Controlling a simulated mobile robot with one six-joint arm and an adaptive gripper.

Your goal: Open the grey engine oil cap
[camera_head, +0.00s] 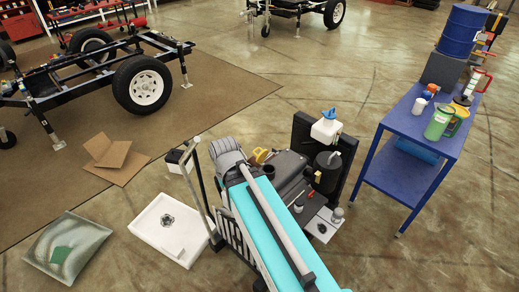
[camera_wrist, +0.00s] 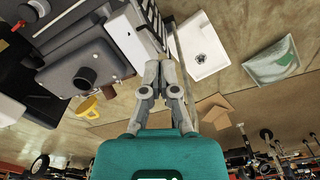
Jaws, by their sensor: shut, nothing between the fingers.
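A dark grey round cap (camera_wrist: 85,77) sits on the grey engine block (camera_wrist: 75,55) in the wrist view, left of my gripper. It looks like the task's oil cap. A dark round top (camera_head: 268,171) on the engine (camera_head: 290,166) in the head view seems to be the same part. My gripper (camera_wrist: 160,64) is shut and empty, in front of the engine's right side in the wrist view and apart from the cap. In the head view my arm covers the near side of the engine, and I cannot make out the fingertips.
A yellow handle (camera_wrist: 87,107) and a brown cylinder (camera_wrist: 109,91) stand near the cap. A white tray (camera_head: 168,226) lies on the floor left of the engine, near cardboard (camera_head: 115,158). A blue table (camera_head: 410,133) with bottles stands right. The floor between table and engine is clear.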

